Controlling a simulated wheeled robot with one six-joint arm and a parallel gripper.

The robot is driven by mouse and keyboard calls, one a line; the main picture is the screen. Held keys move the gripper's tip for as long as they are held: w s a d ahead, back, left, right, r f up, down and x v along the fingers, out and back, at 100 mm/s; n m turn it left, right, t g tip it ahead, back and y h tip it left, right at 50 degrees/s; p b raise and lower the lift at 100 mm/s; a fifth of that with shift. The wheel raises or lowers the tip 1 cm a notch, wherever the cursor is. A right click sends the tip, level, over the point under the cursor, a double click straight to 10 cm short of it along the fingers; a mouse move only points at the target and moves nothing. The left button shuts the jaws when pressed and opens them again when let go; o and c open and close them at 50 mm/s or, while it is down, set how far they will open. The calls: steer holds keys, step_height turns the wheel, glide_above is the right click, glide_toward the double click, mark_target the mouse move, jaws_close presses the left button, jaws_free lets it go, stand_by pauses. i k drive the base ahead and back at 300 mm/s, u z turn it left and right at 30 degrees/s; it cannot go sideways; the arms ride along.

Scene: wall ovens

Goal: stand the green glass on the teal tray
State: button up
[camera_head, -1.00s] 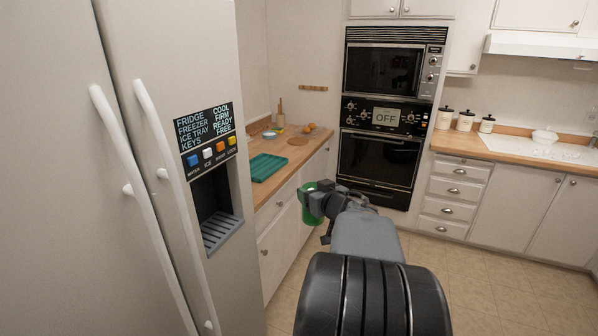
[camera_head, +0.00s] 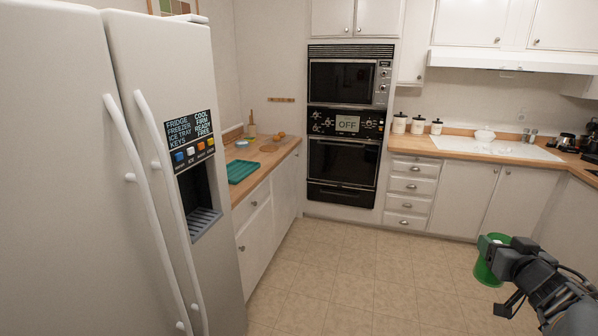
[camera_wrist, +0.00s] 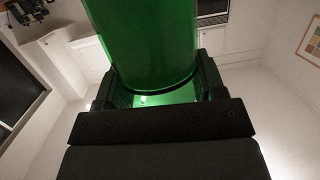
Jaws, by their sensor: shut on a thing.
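The green glass (camera_head: 488,264) is held in my gripper (camera_head: 492,244) at the lower right of the head view, over the floor and well away from the counter. In the wrist view the glass (camera_wrist: 142,40) stands between the two fingers of my gripper (camera_wrist: 153,85), which are shut on it. The teal tray (camera_head: 242,172) lies on the wooden counter at the left, beside the fridge. Its visible surface looks empty. The tray does not show in the wrist view.
The fridge (camera_head: 75,190) fills the left and stands close to the tray's counter (camera_head: 246,190). Wall ovens (camera_head: 345,130) stand behind. The tiled floor (camera_head: 350,275) is clear.

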mark_target(242, 171)
steer(key=z, duration=0.3)
steer(key=i, duration=2.75)
steer(key=u, duration=1.25)
steer(key=i, duration=0.95)
steer(key=u, duration=1.1)
steer(key=i, duration=0.2)
steer(key=u, duration=0.15)
